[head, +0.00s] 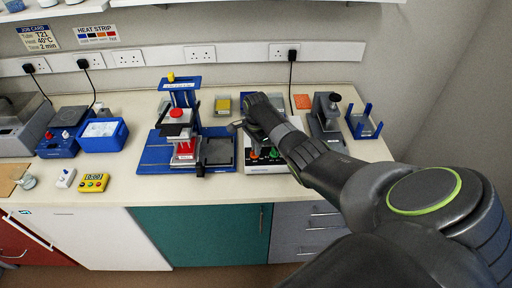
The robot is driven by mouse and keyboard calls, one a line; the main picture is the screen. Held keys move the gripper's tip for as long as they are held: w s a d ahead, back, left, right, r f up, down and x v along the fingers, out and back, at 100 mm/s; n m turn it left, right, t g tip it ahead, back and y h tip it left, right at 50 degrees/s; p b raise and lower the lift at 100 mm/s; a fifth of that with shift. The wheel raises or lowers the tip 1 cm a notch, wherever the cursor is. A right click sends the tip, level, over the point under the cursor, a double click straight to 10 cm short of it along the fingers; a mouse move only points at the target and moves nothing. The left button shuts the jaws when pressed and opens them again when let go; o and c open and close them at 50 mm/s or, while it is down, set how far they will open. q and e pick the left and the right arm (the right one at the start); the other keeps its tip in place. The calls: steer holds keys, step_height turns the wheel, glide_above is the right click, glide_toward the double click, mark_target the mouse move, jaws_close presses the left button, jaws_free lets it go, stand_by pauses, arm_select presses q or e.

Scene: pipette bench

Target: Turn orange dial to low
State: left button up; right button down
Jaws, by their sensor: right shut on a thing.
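An orange-red dial (253,155) shows on the front of a small white-fronted device (266,168) right of the bench's middle. A green dial (274,154) is to its right. My right arm comes in from the right and bends down over this device. My right gripper (241,126) is shut at the device, and its fingers are small and partly hidden by my own wrist. Its grasp on the dial cannot be seen clearly, nor can the dial's pointer or setting be read. My left gripper is not in view.
A blue stand (180,92) with a red-topped unit is left of the device, beside a dark tray (219,151). A microscope-like instrument (327,118) and a blue rack (364,122) stand to the right. A yellow timer (93,183) lies left. The front bench strip is mostly clear.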

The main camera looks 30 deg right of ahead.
steer(key=shift+w+r, duration=0.1)
steer(key=c, duration=1.5)
jaws_free()
steer(key=shift+c, duration=0.2)
step_height(320, 180, up, 17)
steer(key=b, duration=0.1)
steer(key=shift+r, duration=0.2)
